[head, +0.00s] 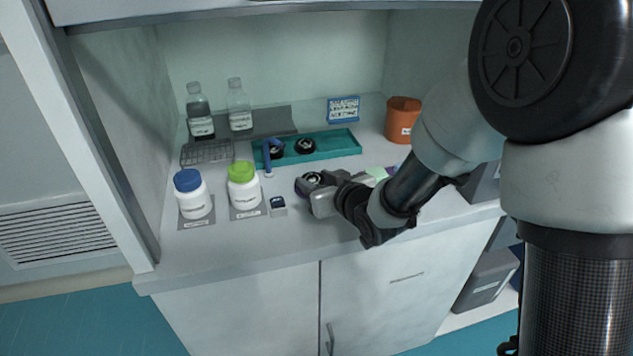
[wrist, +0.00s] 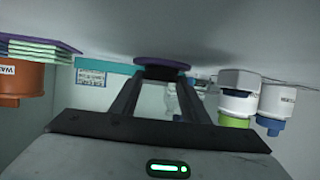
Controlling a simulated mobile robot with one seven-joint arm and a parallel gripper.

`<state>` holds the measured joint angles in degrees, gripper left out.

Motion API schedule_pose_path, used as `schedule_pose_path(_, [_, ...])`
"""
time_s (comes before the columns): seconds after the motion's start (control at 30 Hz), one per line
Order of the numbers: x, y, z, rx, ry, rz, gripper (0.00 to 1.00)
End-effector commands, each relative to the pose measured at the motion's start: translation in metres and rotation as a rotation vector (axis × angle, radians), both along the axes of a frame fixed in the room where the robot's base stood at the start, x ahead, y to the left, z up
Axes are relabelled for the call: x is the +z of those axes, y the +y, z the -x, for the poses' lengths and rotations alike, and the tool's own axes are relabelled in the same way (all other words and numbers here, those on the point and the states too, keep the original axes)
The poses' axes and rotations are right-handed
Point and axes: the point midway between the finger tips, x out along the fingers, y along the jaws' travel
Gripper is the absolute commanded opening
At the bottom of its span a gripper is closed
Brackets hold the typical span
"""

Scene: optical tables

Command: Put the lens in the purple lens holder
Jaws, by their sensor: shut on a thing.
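My gripper (head: 314,190) reaches in from the right, low over the bench top. It is shut on a dark round lens (head: 312,178) with a black rim. The purple lens holder (head: 299,187) shows as a purple edge at the lens's left side. In the wrist view, which is upside down, my gripper (wrist: 162,76) has the black-rimmed lens (wrist: 165,73) between its fingertips, right at the purple holder disc (wrist: 160,60). The lens looks on or just above the holder; I cannot tell whether it is seated.
White jars with blue (head: 193,200) and green (head: 243,190) lids stand left. A small box (head: 277,205) sits near the gripper. An orange pot (head: 402,122) stands back right.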

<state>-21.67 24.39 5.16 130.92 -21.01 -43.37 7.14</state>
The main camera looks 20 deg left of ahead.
Motion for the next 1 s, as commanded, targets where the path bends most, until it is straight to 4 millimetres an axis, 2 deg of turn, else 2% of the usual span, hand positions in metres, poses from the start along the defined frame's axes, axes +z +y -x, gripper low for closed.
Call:
schedule_pose_path(0.2, [-0.004, 0.000, 0.000, 0.000, 0.000, 0.000, 0.15])
schedule_pose_path(0.23, [-0.004, 0.000, 0.000, 0.000, 0.000, 0.000, 0.43])
schedule_pose_path(0.33, [-0.003, 0.000, 0.000, 0.000, 0.001, 0.001, 0.60])
schedule_pose_path(0.6, [-0.002, 0.000, 0.000, 0.000, 0.001, 0.001, 0.60])
schedule_pose_path(0.73, [0.004, 0.000, 0.000, 0.000, 0.001, 0.001, 0.60])
schedule_pose_path(0.87, [0.011, -0.014, 0.014, -0.002, -0.001, 0.001, 0.60])
schedule_pose_path(1.0, [0.025, -0.035, 0.036, -0.003, -0.002, 0.000, 0.60])
